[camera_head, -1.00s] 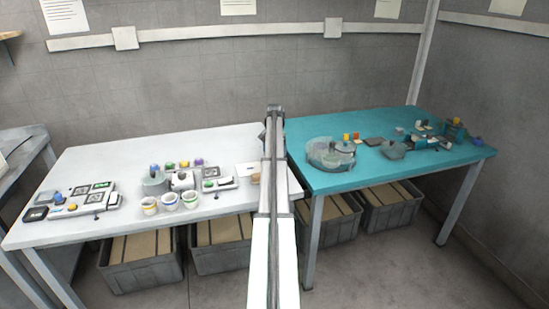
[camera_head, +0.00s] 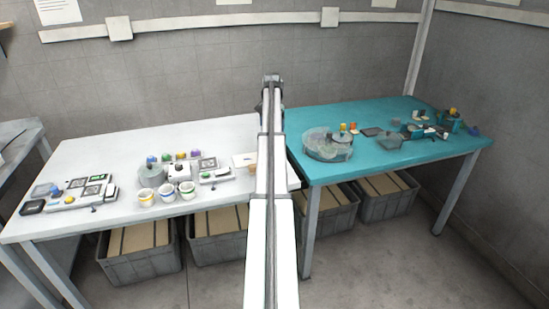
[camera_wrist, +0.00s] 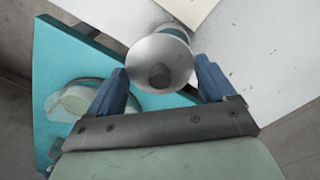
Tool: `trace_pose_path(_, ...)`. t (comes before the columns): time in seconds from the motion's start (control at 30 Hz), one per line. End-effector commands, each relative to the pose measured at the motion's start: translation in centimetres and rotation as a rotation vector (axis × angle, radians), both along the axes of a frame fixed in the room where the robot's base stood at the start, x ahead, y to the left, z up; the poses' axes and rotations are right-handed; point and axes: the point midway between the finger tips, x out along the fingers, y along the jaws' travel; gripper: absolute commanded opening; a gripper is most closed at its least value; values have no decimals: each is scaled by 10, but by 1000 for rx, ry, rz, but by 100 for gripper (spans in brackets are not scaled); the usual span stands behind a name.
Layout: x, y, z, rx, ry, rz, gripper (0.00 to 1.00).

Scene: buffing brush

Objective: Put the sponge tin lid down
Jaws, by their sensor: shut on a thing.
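My gripper (camera_wrist: 165,78) shows in the wrist view with two blue fingers on either side of a round, grey metallic lid (camera_wrist: 173,50) with a dark knob at its centre. The gripper is shut on this lid. Below it are the teal table (camera_wrist: 48,78) and the white table (camera_wrist: 270,60). In the head view my arm reaches up between the two tables, its far end above their back edges. The lid cannot be made out there, and its height above the tables is unclear.
A round translucent container (camera_head: 327,146) stands near the teal table's left side, with several small items farther right. The white table's back is clear.

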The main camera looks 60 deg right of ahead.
Motion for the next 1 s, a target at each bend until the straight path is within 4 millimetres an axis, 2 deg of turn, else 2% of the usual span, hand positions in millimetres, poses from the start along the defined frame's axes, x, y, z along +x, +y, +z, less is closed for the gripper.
trace_pose_path(0.03, -10, 14, -2, 0, 0, 0, 54)
trace_pose_path(0.2, -37, 50, -9, 0, 0, -1, 54)
trace_pose_path(0.3, -51, 68, -13, -1, 0, -2, 54)
trace_pose_path(0.4, -59, 77, -17, 0, 0, -2, 54)
trace_pose_path(0.57, -60, 78, -34, 1, 0, -1, 54)
trace_pose_path(0.8, -60, 78, -71, 1, 0, -1, 54)
trace_pose_path(1.0, -59, 77, -85, 0, 0, -1, 54)
